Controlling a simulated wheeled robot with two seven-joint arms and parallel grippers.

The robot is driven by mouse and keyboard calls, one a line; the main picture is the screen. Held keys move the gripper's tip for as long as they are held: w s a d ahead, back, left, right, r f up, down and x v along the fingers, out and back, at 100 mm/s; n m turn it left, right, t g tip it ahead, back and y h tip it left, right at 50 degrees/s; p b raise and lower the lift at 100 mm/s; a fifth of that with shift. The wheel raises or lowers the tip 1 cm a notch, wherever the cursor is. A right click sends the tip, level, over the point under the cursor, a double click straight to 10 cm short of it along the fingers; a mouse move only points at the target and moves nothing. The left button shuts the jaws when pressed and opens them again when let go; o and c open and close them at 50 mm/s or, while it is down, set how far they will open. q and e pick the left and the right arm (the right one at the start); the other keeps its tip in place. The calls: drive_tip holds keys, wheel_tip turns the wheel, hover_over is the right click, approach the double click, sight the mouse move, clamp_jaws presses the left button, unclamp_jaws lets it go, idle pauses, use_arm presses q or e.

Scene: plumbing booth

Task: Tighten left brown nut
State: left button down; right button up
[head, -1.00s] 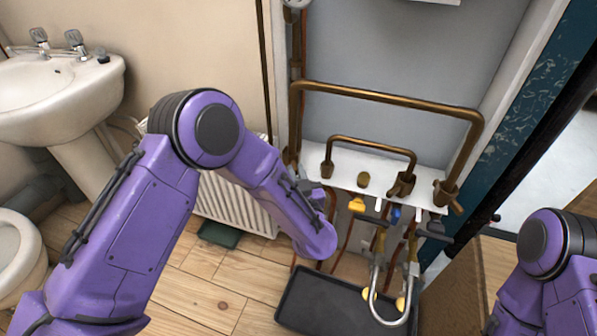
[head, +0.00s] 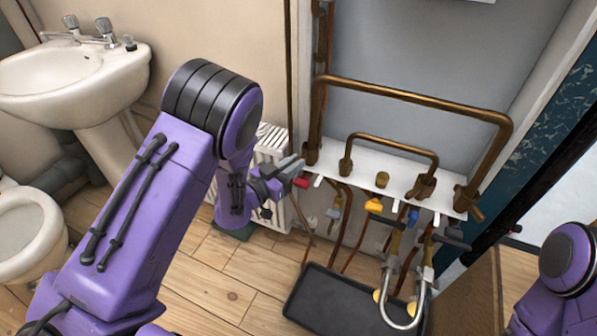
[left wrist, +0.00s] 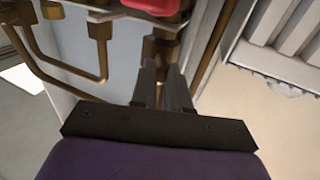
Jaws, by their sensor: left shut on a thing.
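The left brown nut (head: 310,154) is a brass-brown fitting at the foot of the large pipe's left leg, on the white shelf. My left gripper (head: 296,163) reaches it from the left, with its fingers at the nut just above a red valve handle (head: 301,182). In the left wrist view, the two grey fingers (left wrist: 164,72) are shut on the brown nut (left wrist: 160,50). The fingers hide part of it. The red handle (left wrist: 152,6) shows at the top edge there. My right gripper is out of view; only part of the right arm shows.
A smaller brown pipe (head: 390,143) stands inside the large one (head: 415,98). Yellow (head: 374,205) and blue (head: 413,216) handles hang below the white shelf (head: 395,184). A radiator (head: 272,150) is behind my left wrist. A black tray (head: 335,308) lies on the floor.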

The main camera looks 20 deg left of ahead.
use_arm(q)
drive_tip(key=shift+w+a+m+g+h+b, duration=0.25)
drive_tip(key=shift+a+m+g+h+b, duration=0.25)
drive_tip(key=shift+m+h, duration=0.4)
drive_tip(key=shift+w+a+m+g+h+b, duration=0.25)
drive_tip(key=shift+a+m+g+h+b, duration=0.25)
drive_tip(key=shift+h, duration=0.6)
drive_tip(key=shift+d+r, duration=0.1)
drive_tip(key=shift+d, duration=0.05)
drive_tip(key=c, duration=1.1)
unclamp_jaws()
drive_tip(key=v, duration=1)
drive_tip(key=shift+s, duration=0.1)
